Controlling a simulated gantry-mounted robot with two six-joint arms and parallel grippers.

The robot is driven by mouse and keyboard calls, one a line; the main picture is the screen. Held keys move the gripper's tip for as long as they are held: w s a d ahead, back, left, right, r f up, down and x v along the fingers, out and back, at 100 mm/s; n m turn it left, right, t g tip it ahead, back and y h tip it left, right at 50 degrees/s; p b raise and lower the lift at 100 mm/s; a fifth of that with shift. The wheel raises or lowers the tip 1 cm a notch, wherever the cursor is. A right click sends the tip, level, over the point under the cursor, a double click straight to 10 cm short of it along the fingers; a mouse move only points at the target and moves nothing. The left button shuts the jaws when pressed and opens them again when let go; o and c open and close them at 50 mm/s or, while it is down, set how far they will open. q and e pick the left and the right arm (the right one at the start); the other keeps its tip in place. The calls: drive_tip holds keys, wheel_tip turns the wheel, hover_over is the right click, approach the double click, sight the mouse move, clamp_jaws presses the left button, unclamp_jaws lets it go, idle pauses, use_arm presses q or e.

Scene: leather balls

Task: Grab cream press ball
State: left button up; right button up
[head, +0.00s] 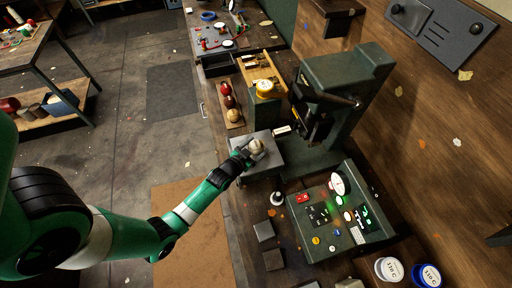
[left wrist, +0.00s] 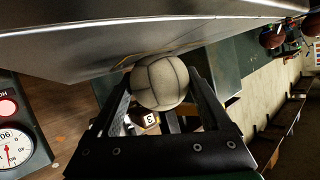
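The cream ball (head: 256,146), pale with panel seams, is at the grey plate (head: 270,160) of the dark green press (head: 345,80). My left gripper (head: 247,150) reaches it from the left. In the left wrist view the ball (left wrist: 160,82) sits between the two fingertips of the left gripper (left wrist: 160,76), with one finger on each side. I cannot tell whether both fingers press on it. The grey plate edge (left wrist: 120,45) runs close by the ball. My right gripper is not in view.
Beyond the plate, a rack holds dark red balls (head: 227,95) and a tan ball (head: 233,116). A green control panel (head: 335,215) with buttons and gauge is at the lower right. White and blue tubs (head: 389,269) stand near the bottom right.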

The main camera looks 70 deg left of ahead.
sight(256, 144)
use_arm(q)
drive_tip(key=c, duration=0.8)
drive_tip(key=shift+r, duration=0.55)
drive_tip(key=r, duration=0.1)
drive_tip(key=r+p, duration=0.1)
drive_tip(key=r, duration=0.1)
drive_tip(key=shift+s+d+p, duration=0.1)
drive_tip(key=shift+d+p, duration=0.1)
drive_tip(key=shift+p, duration=0.1)
drive_tip(key=s+d+r, duration=0.8)
drive_tip(key=d+r, duration=0.1)
drive_tip(key=d, duration=0.2)
